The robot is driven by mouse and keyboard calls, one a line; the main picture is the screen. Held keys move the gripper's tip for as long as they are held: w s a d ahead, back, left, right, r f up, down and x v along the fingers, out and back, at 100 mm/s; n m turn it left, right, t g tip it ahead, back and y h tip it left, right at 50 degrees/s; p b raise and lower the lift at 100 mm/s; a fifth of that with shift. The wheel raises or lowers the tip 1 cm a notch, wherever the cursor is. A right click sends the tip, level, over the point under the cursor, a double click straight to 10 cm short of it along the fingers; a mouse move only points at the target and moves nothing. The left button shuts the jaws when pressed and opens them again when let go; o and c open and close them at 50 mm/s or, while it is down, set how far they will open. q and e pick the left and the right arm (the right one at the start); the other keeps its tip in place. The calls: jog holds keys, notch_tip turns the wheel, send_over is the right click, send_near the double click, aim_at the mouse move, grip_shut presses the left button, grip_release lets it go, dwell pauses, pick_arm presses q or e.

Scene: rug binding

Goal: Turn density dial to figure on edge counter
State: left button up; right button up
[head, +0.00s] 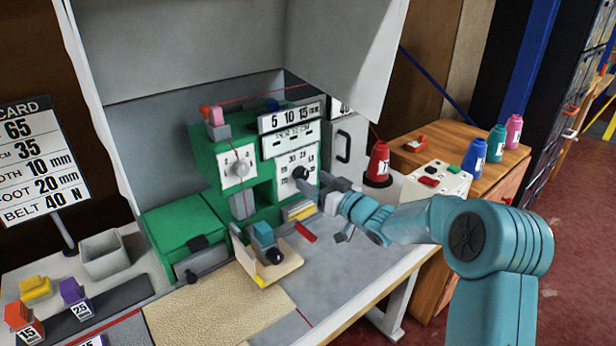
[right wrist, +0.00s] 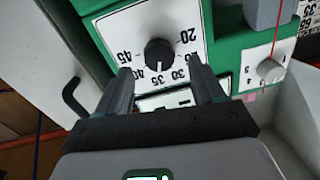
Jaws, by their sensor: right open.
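The density dial is a black knob (head: 301,173) on a white plate with figures, on the front of the green machine (head: 205,160). In the right wrist view the knob (right wrist: 159,52) appears upside down, ringed by figures from 20 to 45. My left gripper is not in view.
A second white plate with a pale knob (head: 240,169) sits left of the dial. A red spool (head: 378,163) and a white button box (head: 437,180) stand to the right. A figure card (head: 40,160) stands at left. A tan rug (head: 215,306) lies in front.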

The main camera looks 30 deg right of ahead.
aim_at(304, 176)
jog(key=shift+w+a, duration=0.15)
jog(key=shift+w, duration=1.35)
jog(key=shift+f, duration=0.1)
jog(key=c, duration=1.1)
jog(key=shift+o, duration=0.2)
